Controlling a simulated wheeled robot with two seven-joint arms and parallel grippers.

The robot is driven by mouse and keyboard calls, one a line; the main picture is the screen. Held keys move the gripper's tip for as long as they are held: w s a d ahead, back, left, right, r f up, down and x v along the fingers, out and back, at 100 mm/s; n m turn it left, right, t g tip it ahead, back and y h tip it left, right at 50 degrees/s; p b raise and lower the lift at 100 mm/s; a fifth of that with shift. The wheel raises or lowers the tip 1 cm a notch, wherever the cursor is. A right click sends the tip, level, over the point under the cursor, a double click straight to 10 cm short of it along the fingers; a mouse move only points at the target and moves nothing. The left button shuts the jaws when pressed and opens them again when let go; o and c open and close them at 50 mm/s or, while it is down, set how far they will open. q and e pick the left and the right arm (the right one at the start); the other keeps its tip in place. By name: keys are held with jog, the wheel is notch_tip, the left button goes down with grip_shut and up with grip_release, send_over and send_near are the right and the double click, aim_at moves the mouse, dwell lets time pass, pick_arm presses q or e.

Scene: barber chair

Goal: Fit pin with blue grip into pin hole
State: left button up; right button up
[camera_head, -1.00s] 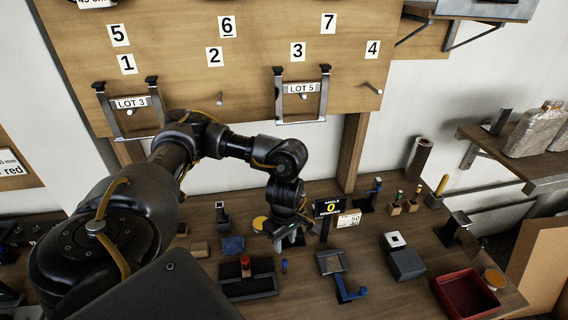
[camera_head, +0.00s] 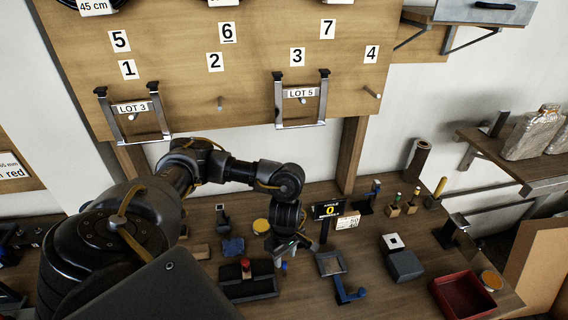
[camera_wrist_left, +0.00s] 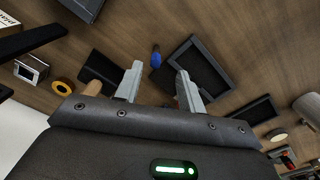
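A small upright pin with a blue grip (camera_head: 284,266) stands on the wooden workbench. It also shows in the left wrist view (camera_wrist_left: 156,60), near the gap between the fingertips. My left gripper (camera_head: 288,247) is just above and behind the pin in the head view. In the wrist view its two pale fingers (camera_wrist_left: 159,74) are spread apart with nothing between them. The pin looks free of the fingers. I cannot tell which opening is the pin hole. My right gripper is not in view.
A dark tray with a red-topped piece (camera_head: 246,290) lies left of the pin. A metal plate with a blue handle (camera_head: 347,295) lies right. A red bin (camera_head: 440,290) and dark block (camera_head: 405,266) are further right.

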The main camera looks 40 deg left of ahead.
aim_at(285, 262)
pick_arm(q)
jog(key=shift+w+a+f, duration=0.15)
jog(key=shift+a+f, duration=0.05)
jog(key=shift+f, duration=0.9)
jog(key=shift+w+a+f, duration=0.15)
jog(key=shift+f, duration=1.3)
grip_shut()
